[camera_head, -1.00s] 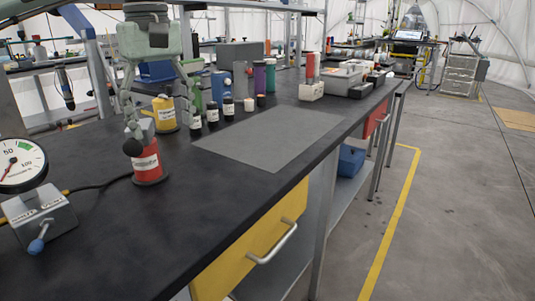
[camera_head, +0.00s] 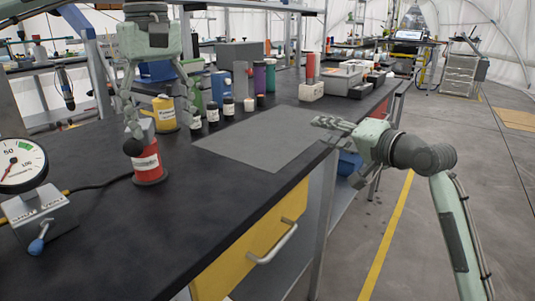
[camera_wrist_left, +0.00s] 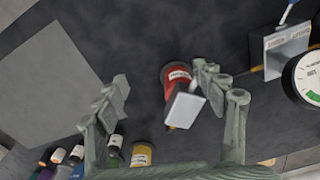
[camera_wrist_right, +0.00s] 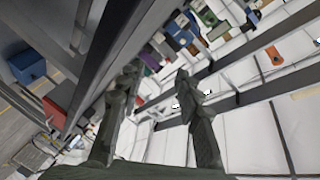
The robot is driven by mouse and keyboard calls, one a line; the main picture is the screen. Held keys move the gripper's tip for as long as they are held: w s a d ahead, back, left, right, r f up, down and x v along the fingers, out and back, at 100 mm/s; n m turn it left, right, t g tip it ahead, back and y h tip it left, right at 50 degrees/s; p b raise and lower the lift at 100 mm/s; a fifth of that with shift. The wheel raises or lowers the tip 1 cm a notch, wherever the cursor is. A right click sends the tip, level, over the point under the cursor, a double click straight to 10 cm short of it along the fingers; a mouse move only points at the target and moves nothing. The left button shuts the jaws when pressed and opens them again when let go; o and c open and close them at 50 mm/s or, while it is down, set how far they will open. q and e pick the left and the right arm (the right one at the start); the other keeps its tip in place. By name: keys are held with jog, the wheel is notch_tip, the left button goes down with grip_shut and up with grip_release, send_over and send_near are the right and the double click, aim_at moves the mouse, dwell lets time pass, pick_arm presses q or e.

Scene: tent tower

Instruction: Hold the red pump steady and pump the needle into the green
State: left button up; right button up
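In the left wrist view, the pump is nearer one finger. My right gripper (camera_head: 333,127) is open and empty over the bench's right edge.
A grey valve block with a blue knob (camera_head: 37,245) stands below the gauge. A yellow pot (camera_head: 164,114) and several small bottles stand behind the pump. A grey mat (camera_head: 262,138) lies flat and clear. The bench front is clear.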

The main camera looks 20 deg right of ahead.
aim_at(145, 152)
pick_arm(q)
notch_tip(145, 152, down, 6)
jog(key=shift+f, duration=0.95)
pick_arm(e)
jog(key=s+a+r+n+g+y, duration=0.2)
jog(key=s+a+g+y, duration=0.1)
jog(key=s+a+y, duration=0.2)
jog(key=s+a+r+n+g+y, duration=0.1)
jog(key=s+a+y, duration=0.5)
jog(key=a, duration=0.7)
jog(key=s+r+g, duration=0.1)
jog(key=s+g, duration=0.1)
jog(key=shift+s+a+n, duration=0.35)
jog(key=shift+a+n, duration=0.05)
pick_arm(q)
grip_shut()
jog(key=c, duration=1.6)
grip_release()
